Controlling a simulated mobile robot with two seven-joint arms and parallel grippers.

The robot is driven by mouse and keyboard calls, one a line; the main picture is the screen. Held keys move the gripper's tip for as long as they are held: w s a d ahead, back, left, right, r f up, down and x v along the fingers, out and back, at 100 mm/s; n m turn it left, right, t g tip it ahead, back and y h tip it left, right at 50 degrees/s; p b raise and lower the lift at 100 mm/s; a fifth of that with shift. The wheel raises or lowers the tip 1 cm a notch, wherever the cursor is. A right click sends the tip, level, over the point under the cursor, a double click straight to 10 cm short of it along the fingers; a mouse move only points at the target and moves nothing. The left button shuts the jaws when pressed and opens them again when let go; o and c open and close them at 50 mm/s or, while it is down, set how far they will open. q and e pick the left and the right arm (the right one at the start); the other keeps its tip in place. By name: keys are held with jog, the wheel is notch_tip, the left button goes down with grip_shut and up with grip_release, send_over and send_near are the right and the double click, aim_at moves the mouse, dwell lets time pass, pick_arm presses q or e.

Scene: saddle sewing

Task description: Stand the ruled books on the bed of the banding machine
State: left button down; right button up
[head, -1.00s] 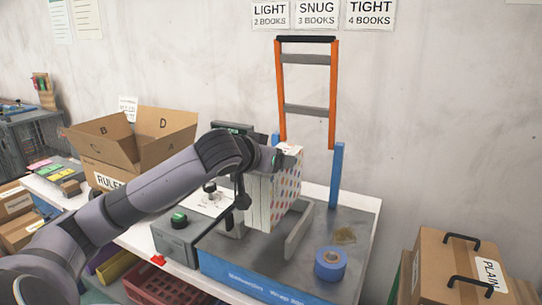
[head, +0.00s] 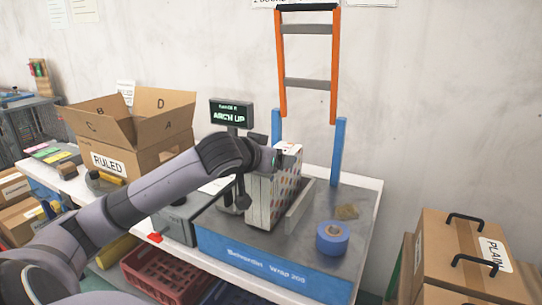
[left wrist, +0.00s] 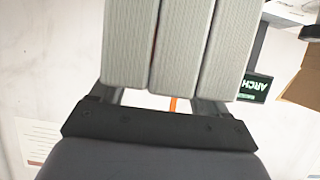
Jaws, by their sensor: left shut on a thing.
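A block of upright books with a dotted cover (head: 285,188) and pale page edges is at the bed (head: 290,240) of the banding machine, left of a low grey fence (head: 300,204). The bottom looks on or just over the bed; I cannot tell which. The left wrist view shows three thick pale edges side by side (left wrist: 180,48). My left gripper (head: 277,160) is shut on the books near their top; its fingers are mostly hidden. My right gripper is not in view. The machine's display (head: 231,113) reads "ARCH UP", and its orange-sided arch (head: 335,70) stands raised behind.
A blue tape roll (head: 333,238) and a small tan piece (head: 347,212) lie on the bed's right side. An open carton marked RULED (head: 128,140) stands left. A closed PLAIN carton (head: 450,265) stands right. A red crate (head: 168,278) is under the bench.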

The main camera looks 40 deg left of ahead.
pick_arm(q)
jog(key=shift+r, duration=0.25)
grip_release()
jog(key=shift+s+f, duration=0.1)
jog(key=shift+f, duration=0.25)
jog(key=shift+r+b+v, duration=0.1)
jog(key=shift+b+v, duration=0.25)
jog(key=shift+v, duration=1.5)
jog(key=shift+r+b+v, duration=0.15)
jog(key=shift+b+v, duration=0.15)
jog(key=shift+v, duration=1.55)
